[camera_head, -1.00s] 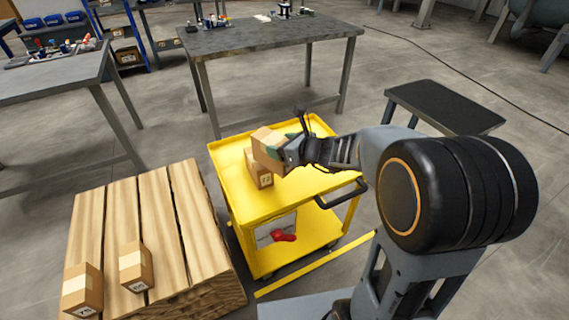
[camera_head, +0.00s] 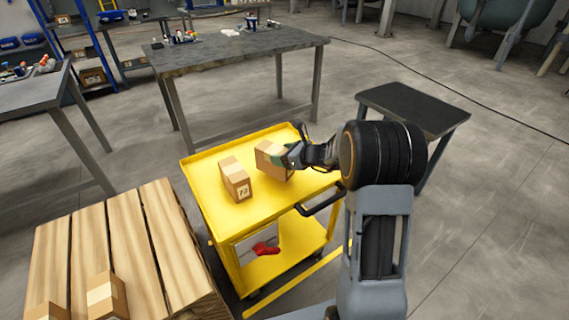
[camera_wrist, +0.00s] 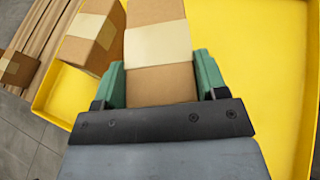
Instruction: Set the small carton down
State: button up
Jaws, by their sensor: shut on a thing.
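My gripper (camera_head: 293,160) is shut on a small brown carton (camera_head: 268,158) with a pale tape band, at the top of the yellow cart (camera_head: 212,206). In the wrist view the green fingers lie on both sides of the held carton (camera_wrist: 158,45). I cannot tell whether its underside touches the cart's top. A second small carton (camera_head: 235,180) stands on the cart top just left of the held one, with a gap between them in the head view. It also shows in the wrist view (camera_wrist: 92,38).
A wooden pallet (camera_head: 128,230) with two cartons (camera_head: 106,297) is at the lower left. A red item (camera_head: 264,248) shows at the cart's lower level. A grey table (camera_head: 240,48) stands behind, and a dark step stool (camera_head: 412,108) at the right. The cart top's right side is bare.

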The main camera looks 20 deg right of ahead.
jog(key=shift+w+d+f+b, duration=0.15)
jog(key=shift+f+b, duration=0.2)
jog(key=shift+f, duration=0.6)
jog(key=shift+w+d+f+b, duration=0.15)
jog(key=shift+f+b, duration=0.2)
jog(key=shift+f, duration=0.6)
jog(key=shift+f, duration=0.15)
jog(key=o, duration=1.3)
